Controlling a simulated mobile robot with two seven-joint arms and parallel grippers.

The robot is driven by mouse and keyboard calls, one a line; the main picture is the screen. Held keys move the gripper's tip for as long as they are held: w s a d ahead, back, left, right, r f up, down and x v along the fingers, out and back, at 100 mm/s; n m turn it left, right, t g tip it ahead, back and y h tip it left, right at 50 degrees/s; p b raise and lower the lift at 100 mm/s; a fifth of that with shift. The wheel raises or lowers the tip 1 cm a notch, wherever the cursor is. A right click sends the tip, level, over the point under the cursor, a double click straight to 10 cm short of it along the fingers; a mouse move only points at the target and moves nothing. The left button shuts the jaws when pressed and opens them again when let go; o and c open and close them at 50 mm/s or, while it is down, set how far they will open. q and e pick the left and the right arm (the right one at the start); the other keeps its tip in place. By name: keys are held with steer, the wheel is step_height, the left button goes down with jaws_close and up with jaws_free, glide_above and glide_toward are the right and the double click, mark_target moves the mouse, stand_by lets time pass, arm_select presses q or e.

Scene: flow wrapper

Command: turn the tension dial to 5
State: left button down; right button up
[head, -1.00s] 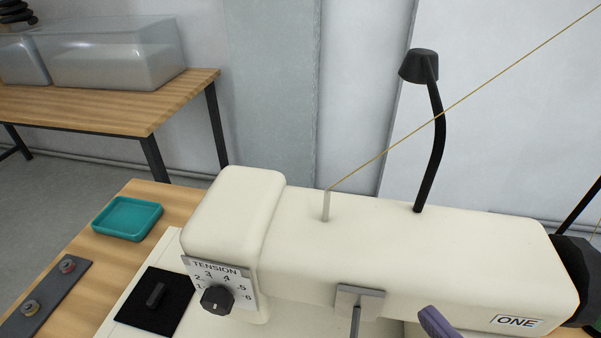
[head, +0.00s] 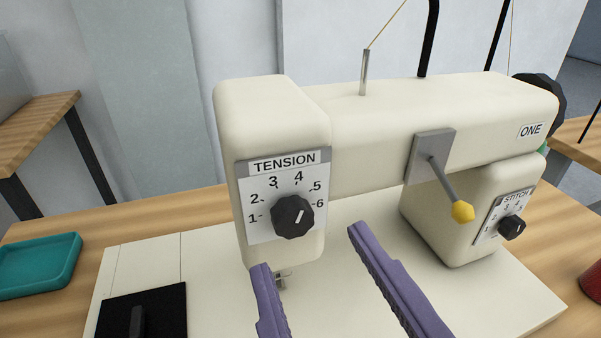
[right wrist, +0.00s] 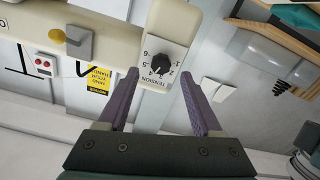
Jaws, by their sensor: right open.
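The tension dial (head: 292,216) is a black knob on a white TENSION plate (head: 263,229) numbered 1 to 6, on the front of the cream machine head (head: 272,115). Its white mark points up and right, roughly between 4 and 5. My right gripper (head: 310,248) has two purple fingers, open and empty, nearer the camera and lower than the dial. In the right wrist view, the dial (right wrist: 162,60) shows ahead, between the open fingertips (right wrist: 159,74), and no contact is visible. My left gripper is not in view.
A lever with a yellow knob (head: 463,212) sticks out right of the fingers. A STITCH dial (head: 511,227) is farther right. A teal tray (head: 40,265) lies at the left. A black pad (head: 165,305) with a switch lies on the pale base.

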mark_target(295, 224)
steer(key=shift+x, duration=1.7)
steer(key=shift+c, duration=0.3)
jaws_close()
